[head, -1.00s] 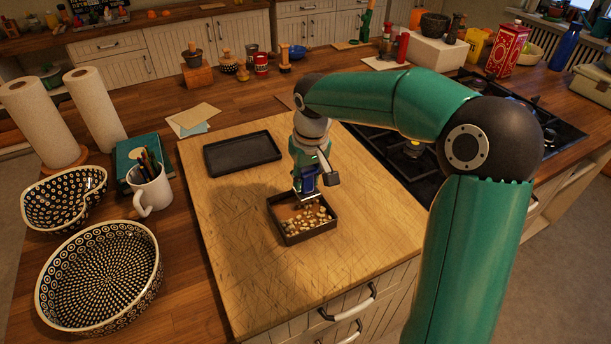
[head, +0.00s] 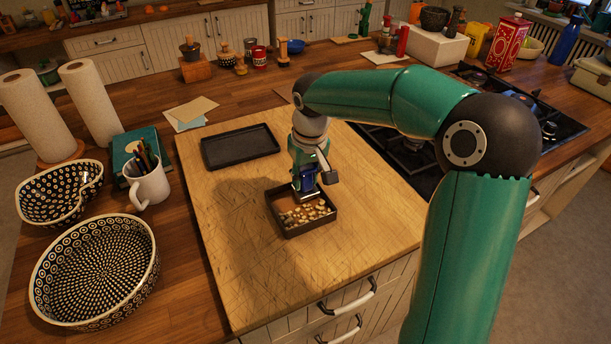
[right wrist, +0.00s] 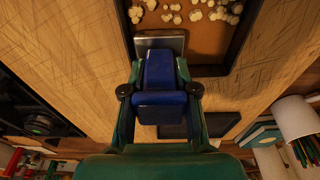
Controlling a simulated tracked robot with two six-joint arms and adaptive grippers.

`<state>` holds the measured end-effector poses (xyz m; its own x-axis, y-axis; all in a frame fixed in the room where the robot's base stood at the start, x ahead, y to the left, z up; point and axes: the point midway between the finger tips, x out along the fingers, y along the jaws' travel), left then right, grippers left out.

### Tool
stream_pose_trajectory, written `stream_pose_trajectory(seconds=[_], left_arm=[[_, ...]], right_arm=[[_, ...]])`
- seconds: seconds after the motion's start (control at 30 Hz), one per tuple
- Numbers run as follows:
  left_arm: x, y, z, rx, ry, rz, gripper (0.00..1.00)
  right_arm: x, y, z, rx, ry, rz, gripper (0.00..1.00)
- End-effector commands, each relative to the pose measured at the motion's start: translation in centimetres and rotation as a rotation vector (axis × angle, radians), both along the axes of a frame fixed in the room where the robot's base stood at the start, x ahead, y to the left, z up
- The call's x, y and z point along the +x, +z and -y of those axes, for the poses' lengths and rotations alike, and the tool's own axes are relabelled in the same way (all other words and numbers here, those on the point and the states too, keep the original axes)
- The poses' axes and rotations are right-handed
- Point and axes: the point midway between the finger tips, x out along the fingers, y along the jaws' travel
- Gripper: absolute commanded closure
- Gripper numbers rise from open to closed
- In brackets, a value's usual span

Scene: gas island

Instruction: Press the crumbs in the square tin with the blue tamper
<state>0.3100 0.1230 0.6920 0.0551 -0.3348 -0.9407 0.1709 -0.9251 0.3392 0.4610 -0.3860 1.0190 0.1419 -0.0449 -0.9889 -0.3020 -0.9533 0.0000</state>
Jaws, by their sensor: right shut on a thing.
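The blue tamper (head: 307,183) has a flat metal plate and is upright in my right gripper (head: 309,172), which is shut on it. In the right wrist view, the blue tamper (right wrist: 160,75) sits between the fingers (right wrist: 160,92). Its metal plate (right wrist: 160,42) lies over one corner of the tin. The dark square tin (head: 308,231) stands on the wooden board, with pale, lumpy crumbs (head: 308,213) mostly toward its front and right. Its brown floor shows in the wrist view, with crumbs (right wrist: 190,14) away from the plate. I cannot tell whether the plate touches the floor. My left gripper is out of view.
A flat black tray (head: 240,147) lies behind and left of the tin on the cutting board (head: 235,260). A mug with pencils (head: 149,184) and patterned bowls (head: 97,270) stand left of the board. The black hob (head: 405,160) lies to the right. The board's front is clear.

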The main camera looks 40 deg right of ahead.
Motion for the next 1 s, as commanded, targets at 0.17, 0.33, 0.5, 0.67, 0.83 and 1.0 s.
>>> stream_pose_trajectory(seconds=[0.17, 0.33, 0.5, 0.67, 0.83, 1.0], left_arm=[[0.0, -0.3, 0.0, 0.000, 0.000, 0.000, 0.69], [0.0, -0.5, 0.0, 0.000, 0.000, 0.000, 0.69], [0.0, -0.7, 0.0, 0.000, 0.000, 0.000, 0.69], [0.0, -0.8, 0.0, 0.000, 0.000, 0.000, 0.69], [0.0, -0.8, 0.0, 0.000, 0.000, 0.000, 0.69], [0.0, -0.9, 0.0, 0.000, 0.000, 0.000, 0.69]], right_arm=[[0.0, -0.3, 0.0, 0.000, 0.000, 0.001, 1.00], [0.0, -0.5, 0.0, 0.000, 0.001, 0.000, 1.00], [0.0, -0.8, 0.0, 0.000, 0.001, 0.000, 1.00], [0.0, -1.0, 0.0, 0.000, 0.001, 0.000, 1.00], [0.0, -1.0, -0.1, 0.000, 0.001, -0.001, 1.00], [0.0, -1.1, -0.1, 0.000, 0.001, -0.002, 1.00]])
